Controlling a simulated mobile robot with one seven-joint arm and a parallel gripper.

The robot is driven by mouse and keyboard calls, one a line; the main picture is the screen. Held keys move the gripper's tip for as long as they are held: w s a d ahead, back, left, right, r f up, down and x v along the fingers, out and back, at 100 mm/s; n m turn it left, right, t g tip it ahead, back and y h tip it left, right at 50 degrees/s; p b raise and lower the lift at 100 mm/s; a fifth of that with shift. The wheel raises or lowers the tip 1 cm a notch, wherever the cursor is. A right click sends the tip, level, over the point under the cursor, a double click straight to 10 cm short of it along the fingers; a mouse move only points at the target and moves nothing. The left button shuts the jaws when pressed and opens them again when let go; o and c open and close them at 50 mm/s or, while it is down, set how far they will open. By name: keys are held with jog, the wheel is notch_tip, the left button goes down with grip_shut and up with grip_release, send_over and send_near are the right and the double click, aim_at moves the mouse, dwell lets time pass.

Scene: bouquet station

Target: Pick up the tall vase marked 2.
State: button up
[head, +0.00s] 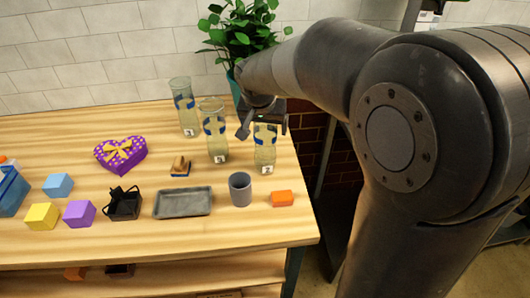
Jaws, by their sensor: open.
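Three tall clear glass vases with blue bands and small white number tags stand at the right part of the table. One is at the back left (187,112), one in the middle (216,135), one at the right (264,152). The gripper hides that vase's rim. I cannot tell whether the fingers are around the vase or in front of it.
A grey cup (240,190), an orange block (282,199) and a grey tray (183,202) lie in front of the vases. A purple heart box (120,155), black basket (123,205) and coloured blocks are left. A potted plant (242,30) stands behind.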

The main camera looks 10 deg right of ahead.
jog(key=shift+c, duration=0.3)
grip_shut()
dwell(0.7)
